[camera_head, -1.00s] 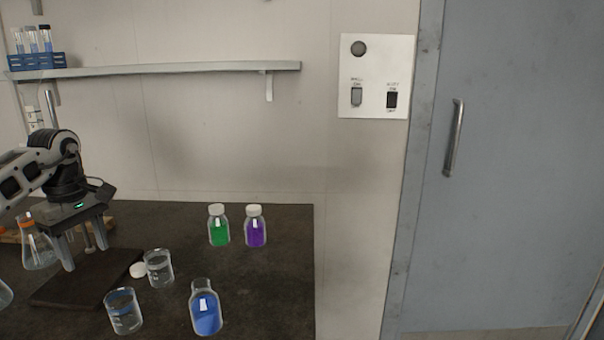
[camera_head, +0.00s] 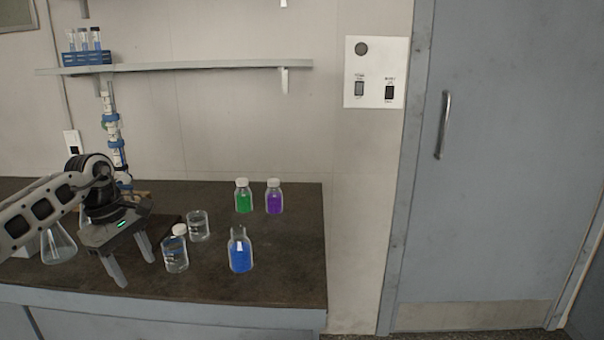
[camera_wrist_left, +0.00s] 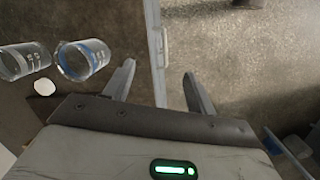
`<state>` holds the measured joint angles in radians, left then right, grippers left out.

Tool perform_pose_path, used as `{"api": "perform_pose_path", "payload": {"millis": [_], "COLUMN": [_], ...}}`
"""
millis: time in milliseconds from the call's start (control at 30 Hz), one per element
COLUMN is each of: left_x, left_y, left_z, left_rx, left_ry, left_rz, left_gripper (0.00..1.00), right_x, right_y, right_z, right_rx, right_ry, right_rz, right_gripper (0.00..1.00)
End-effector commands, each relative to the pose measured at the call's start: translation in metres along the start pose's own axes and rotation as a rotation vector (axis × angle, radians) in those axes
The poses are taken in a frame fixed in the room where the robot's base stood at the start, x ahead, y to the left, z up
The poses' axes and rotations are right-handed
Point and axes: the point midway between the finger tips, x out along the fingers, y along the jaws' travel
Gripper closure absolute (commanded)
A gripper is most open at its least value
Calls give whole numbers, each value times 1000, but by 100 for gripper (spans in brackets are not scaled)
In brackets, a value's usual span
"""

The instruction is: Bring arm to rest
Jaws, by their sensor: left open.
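My left gripper (camera_head: 137,265) comes in from the left in the head view and hangs fingers down near the front edge of the bench. Its fingers are apart with nothing between them. The left wrist view shows the same open fingers (camera_wrist_left: 158,85) over the bench edge, with floor beyond. A beaker with blue marking (camera_head: 175,255) stands just right of the gripper, apart from it; it also shows in the left wrist view (camera_wrist_left: 85,60). My right gripper is in neither view.
On the dark bench (camera_head: 290,285) stand a second beaker (camera_head: 198,226), an open bottle of blue liquid (camera_head: 240,252), a capped green bottle (camera_head: 243,196), a capped purple bottle (camera_head: 273,197) and a flask (camera_head: 58,245). A shelf (camera_head: 200,65) holds a tube rack (camera_head: 87,58).

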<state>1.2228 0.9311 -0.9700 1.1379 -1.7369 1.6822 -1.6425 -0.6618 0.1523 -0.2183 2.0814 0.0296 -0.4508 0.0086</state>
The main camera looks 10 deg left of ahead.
Motion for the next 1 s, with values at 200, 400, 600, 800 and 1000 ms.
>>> {"api": "perform_pose_path", "payload": {"millis": [200,400,600,800,1000], "left_x": [50,106,127,123,175], "left_y": [18,25,11,-6,-59], "left_z": [63,173,311,340,295], "left_rx": [-31,-186,-716,-1569,2187], "left_ry": [-186,-553,-1205,-1764,1711], "left_rz": [64,114,11,-337,722], "left_gripper": [44,44,44,44,44], "right_x": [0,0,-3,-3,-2], "right_y": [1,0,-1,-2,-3], "right_z": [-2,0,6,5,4], "right_rx": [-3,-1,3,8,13], "right_ry": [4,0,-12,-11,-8], "right_rz": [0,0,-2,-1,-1], "right_gripper": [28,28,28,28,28]}}
